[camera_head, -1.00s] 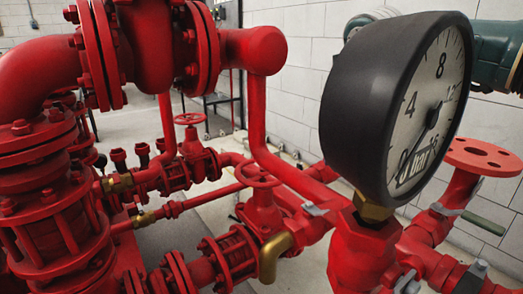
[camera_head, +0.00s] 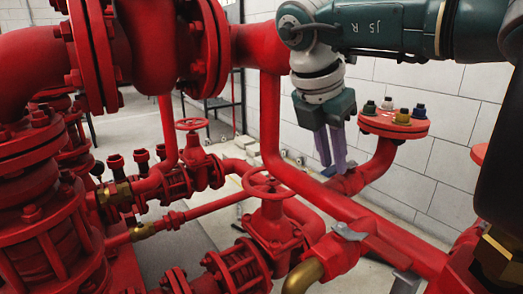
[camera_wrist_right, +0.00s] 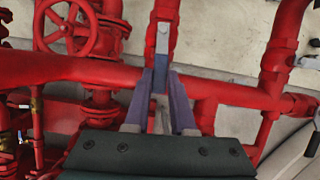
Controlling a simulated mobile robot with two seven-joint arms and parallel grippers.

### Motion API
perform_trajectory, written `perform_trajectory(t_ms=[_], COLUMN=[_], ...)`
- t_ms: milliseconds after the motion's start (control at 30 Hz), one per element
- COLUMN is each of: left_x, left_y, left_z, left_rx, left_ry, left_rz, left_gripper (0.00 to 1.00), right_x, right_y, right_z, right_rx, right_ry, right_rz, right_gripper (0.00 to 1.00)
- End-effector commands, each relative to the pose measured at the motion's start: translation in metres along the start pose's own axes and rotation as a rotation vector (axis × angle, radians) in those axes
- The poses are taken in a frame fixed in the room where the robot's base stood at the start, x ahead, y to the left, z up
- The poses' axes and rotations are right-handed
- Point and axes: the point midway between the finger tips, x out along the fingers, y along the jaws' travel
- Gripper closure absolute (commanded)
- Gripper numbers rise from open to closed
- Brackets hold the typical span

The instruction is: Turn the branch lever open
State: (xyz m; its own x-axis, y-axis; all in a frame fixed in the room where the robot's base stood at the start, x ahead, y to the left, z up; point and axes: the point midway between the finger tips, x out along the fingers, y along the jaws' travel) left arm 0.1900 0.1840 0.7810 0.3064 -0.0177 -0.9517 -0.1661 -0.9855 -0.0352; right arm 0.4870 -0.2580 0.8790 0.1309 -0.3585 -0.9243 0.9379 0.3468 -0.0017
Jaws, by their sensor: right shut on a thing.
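My right gripper (camera_head: 336,164) reaches down from the upper right, its purple fingers at the branch pipe (camera_head: 372,168) under a bolted flange. In the right wrist view, its fingers (camera_wrist_right: 166,92) close around a small grey lever (camera_wrist_right: 161,48) that lies along a red pipe. The lever's lower end is between the fingers and partly hidden. In the head view the lever is mostly hidden by the fingers. My left gripper is not in view.
A round flange (camera_head: 394,124) with coloured bolts stands right of the gripper. Another grey lever (camera_head: 350,231) sits on the front pipe. A red handwheel valve (camera_head: 264,189) stands left. A white block wall is behind.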

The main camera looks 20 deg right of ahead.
Motion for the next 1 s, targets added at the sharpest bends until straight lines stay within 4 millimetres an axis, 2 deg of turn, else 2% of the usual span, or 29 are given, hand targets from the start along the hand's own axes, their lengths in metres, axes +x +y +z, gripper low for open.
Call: perform_trajectory(t_ms=[300,767,800,1000], left_x=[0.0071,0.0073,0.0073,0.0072], left_y=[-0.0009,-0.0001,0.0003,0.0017], left_z=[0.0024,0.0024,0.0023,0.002], left_rx=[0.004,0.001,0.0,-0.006], left_ry=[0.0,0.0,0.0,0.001], left_rz=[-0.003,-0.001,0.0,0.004], left_gripper=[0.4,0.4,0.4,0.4], right_x=[-0.0001,0.0002,0.0002,-0.0001], right_y=[-0.0001,-0.0008,-0.0008,-0.0008], right_z=[-0.0023,-0.0023,-0.0023,-0.0024], right_rx=[0.079,0.089,0.089,0.088], right_ry=[-0.002,-0.002,-0.002,-0.001], right_rz=[-0.028,-0.033,-0.033,-0.034], right_gripper=[1.0,1.0,0.74,0.51])
